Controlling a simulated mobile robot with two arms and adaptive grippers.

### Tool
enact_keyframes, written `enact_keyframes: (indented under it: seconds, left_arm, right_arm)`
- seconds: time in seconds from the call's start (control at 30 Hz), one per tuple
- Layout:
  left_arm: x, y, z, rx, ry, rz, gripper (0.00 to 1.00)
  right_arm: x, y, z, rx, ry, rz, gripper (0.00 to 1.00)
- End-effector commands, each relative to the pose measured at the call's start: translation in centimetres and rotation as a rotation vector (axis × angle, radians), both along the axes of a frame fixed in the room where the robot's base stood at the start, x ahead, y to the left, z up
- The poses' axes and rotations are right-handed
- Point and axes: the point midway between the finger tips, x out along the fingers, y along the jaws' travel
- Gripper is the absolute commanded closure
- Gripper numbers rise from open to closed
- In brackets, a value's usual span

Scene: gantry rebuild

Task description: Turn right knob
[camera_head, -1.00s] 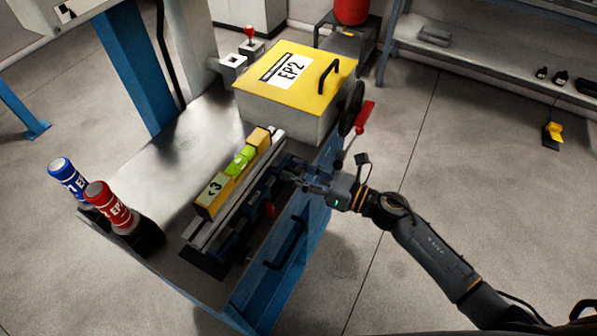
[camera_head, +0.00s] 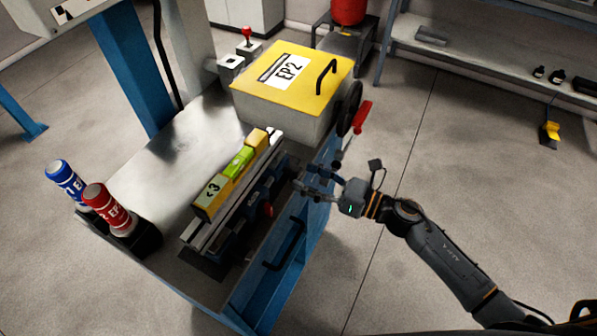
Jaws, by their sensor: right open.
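My right gripper (camera_head: 304,179) is open, with its fingers pointing left at the right side of a dark blue clamp fixture (camera_head: 240,218). Its fingertips are close to the fixture's far end; I cannot tell whether they touch it. A red knob (camera_head: 267,210) shows on the fixture's right side, left of and below the gripper. Any second knob near the fingertips is too dark and small to make out. A yellow level (camera_head: 214,196) with a green middle lies along the top of the fixture. My left gripper is not in view.
The fixture stands on a metal bench (camera_head: 172,150) with a blue front and a dark handle. A yellow-lidded EP2 box (camera_head: 255,85) with a red lever (camera_head: 362,117) stands behind. Blue (camera_head: 64,180) and red (camera_head: 108,208) bottles stand at left.

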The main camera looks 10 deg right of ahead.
Motion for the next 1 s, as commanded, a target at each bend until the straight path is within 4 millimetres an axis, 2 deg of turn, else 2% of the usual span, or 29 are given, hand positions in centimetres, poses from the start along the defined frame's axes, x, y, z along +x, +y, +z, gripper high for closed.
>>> enact_keyframes:
  seconds: [0.03,0.2,0.4,0.6,0.87,1.0]
  left_arm:
    - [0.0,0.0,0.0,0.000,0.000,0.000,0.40]
    - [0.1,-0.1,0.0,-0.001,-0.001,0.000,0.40]
    - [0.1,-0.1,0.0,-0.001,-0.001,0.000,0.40]
    - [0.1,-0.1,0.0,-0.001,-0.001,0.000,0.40]
    - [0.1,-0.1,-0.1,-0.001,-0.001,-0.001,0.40]
    - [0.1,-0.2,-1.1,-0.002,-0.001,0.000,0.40]
  right_arm:
    - [-0.7,-1.1,-0.2,-0.003,0.003,-0.001,0.40]
    - [-2.8,-4.1,-0.1,-0.002,0.003,-0.001,0.40]
    - [-4.3,-6.5,-0.1,0.000,0.002,-0.001,0.40]
    - [-4.8,-7.2,0.0,0.000,-0.001,0.001,0.40]
    - [-4.8,-7.1,0.0,0.005,0.004,0.002,0.39]
    - [-4.6,-6.6,-0.6,0.103,0.112,0.027,0.39]
